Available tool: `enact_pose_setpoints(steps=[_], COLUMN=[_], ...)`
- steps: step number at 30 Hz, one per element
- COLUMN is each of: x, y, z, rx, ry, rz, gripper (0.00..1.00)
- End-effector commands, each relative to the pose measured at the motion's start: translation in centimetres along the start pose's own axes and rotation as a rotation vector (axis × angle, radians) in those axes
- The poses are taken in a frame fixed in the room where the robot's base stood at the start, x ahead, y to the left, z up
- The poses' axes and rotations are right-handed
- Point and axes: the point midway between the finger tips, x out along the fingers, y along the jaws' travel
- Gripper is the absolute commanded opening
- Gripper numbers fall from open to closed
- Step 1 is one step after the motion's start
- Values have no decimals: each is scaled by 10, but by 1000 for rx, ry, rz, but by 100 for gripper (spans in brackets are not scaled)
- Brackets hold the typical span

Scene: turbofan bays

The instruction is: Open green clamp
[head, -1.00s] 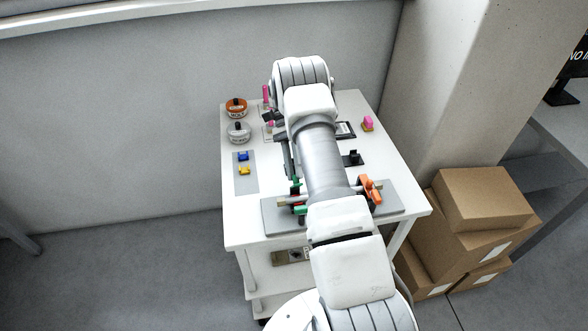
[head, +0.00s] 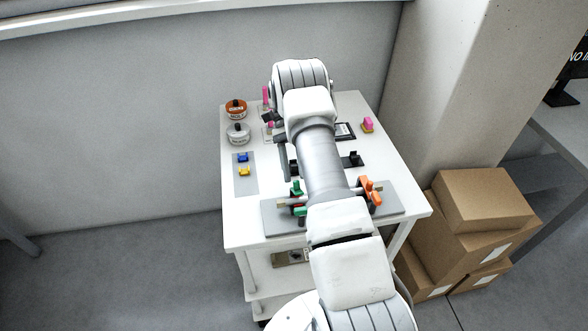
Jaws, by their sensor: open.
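The green clamp (head: 297,188) sits at the left end of a pale rod on a grey plate (head: 275,222), near the front of the white cart. Green parts show above and below the rod, and my arm covers what lies to their right. I cannot tell how far the clamp is open. My gripper (head: 284,160) shows only in part, as a dark grey piece left of my arm. It is behind the green clamp in the picture and looks apart from it. Its jaws are open, and no held thing shows. An orange clamp (head: 371,191) sits at the rod's right end.
On the white cart top (head: 240,210) are an orange-lidded jar (head: 236,108), a grey jar (head: 238,134), blue (head: 243,157) and yellow (head: 244,171) pieces, a pink piece (head: 368,123) and a black bracket (head: 352,160). Cardboard boxes (head: 480,215) stand to the right.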

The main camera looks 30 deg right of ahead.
Motion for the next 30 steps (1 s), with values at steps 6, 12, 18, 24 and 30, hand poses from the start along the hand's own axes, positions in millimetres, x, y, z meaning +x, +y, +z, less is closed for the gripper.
enact_pose_setpoints(steps=[6,12,18,24,30], x=[-14,-20,-16,-13,-12], y=[14,52,100,138,156], z=[14,22,20,18,17], rx=[0,3,4,2,1], ry=[4,0,1,1,1], rz=[-3,-3,-3,-2,-1], gripper=[52,52,52,52,52])
